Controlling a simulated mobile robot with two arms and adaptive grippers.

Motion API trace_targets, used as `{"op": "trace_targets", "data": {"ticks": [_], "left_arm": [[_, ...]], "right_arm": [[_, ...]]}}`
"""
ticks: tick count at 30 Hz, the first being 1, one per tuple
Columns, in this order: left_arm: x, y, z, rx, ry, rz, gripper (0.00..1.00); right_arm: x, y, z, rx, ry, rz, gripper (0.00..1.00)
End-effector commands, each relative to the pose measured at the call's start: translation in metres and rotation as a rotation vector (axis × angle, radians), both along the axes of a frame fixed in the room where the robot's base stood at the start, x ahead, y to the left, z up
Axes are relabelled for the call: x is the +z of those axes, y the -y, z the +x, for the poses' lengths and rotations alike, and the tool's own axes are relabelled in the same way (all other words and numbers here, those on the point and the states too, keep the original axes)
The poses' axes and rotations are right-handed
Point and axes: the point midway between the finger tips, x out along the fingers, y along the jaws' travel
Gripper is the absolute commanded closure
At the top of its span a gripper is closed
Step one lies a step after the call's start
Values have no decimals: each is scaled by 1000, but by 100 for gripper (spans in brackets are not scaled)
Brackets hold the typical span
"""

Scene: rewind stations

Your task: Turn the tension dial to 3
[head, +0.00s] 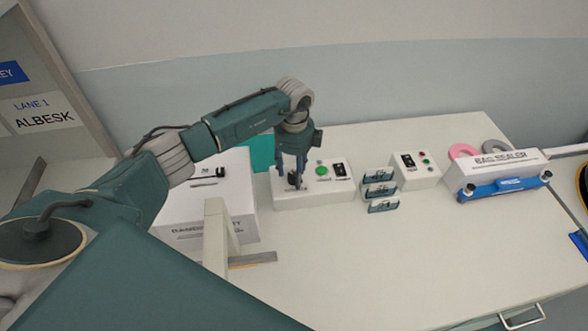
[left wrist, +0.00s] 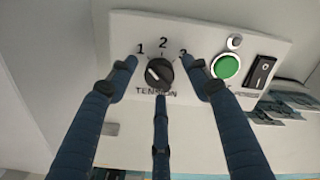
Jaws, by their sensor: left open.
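The tension dial (left wrist: 160,74) is a round black knob on a white control box (left wrist: 207,48), with the numbers 1, 2 and 3 around it and the word TENSION below. Its pale pointer line seems to lean up and left, toward the 1. My left gripper (left wrist: 158,68) is open, its blue fingers spread around the dial, one at each side and one below. Whether they touch the dial I cannot tell. In the head view the left gripper (head: 293,174) points down over the left end of the box (head: 315,197), partly hiding the dial. My right gripper is not in view.
A green button (left wrist: 226,67) and a black rocker switch (left wrist: 262,71) sit right of the dial. On the table (head: 420,240) are small labelled holders (head: 379,190), a second control box (head: 416,172) and a bag sealer (head: 498,172). A white machine (head: 205,210) stands left.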

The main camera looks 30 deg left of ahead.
Motion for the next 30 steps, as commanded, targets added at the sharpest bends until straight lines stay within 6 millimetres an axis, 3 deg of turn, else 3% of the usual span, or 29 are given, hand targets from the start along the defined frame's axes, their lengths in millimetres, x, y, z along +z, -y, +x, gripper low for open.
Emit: {"op": "trace_targets", "data": {"ticks": [11, 18, 30], "left_arm": [[-7, 0, -1, -1, -1, 0, 51], [-7, 0, 0, -1, -1, 0, 96], [-8, -1, 0, -69, 2, 2, 96]], "right_arm": [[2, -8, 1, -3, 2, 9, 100], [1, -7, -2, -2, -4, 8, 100], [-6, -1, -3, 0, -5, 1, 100]]}}
